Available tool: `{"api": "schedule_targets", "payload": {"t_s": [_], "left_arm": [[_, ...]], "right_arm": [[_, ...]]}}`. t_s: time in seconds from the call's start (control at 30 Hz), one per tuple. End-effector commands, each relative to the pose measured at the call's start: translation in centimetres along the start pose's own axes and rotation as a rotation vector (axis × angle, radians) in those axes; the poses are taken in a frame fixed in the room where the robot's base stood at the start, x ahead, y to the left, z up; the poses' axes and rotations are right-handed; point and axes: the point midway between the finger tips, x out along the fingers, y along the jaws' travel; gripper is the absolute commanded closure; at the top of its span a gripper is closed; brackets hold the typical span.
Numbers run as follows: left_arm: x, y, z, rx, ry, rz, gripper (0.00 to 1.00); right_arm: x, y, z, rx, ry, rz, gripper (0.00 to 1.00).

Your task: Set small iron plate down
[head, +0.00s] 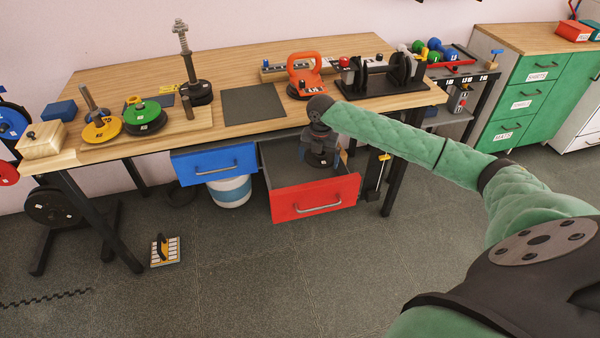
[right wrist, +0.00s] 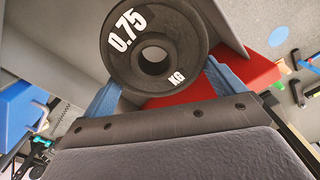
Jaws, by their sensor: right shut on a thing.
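The small iron plate (right wrist: 128,65) is black, marked 0.75 KG, with a round centre hole, and shows in the right wrist view. My right gripper (head: 322,160) is shut on it, with a blue finger at each side of the plate. In the head view the gripper points down over the open red drawer (head: 318,198) under the bench. The red drawer also shows behind the plate in the right wrist view (right wrist: 252,76). In the head view the arm and gripper mostly hide the plate. I cannot tell whether it touches the drawer floor. My left gripper is not in view.
The wooden bench (head: 235,60) carries a dark mat (head: 252,105), an orange kettlebell (head: 305,78), a yellow plate (head: 100,131) and a green plate (head: 142,112). A blue drawer (head: 213,163) is left of the red one. A white bucket (head: 232,192) stands below.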

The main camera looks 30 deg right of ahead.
Motion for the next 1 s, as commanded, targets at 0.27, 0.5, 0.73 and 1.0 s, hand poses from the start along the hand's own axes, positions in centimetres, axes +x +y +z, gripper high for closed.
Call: {"api": "schedule_targets", "payload": {"t_s": [0.27,0.5,0.73,1.0], "left_arm": [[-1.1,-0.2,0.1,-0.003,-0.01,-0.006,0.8],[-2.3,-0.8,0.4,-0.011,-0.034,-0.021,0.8],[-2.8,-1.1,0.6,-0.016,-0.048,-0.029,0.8],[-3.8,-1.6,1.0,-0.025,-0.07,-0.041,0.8]], "right_arm": [[1.6,-0.2,0.2,-0.028,0.002,-0.001,0.54],[5.2,-0.2,0.2,-0.026,0.001,0.0,0.54],[6.8,-0.1,0.3,-0.026,-0.001,0.002,0.54],[9.8,-0.1,0.2,-0.026,0.0,0.001,0.54]]}}
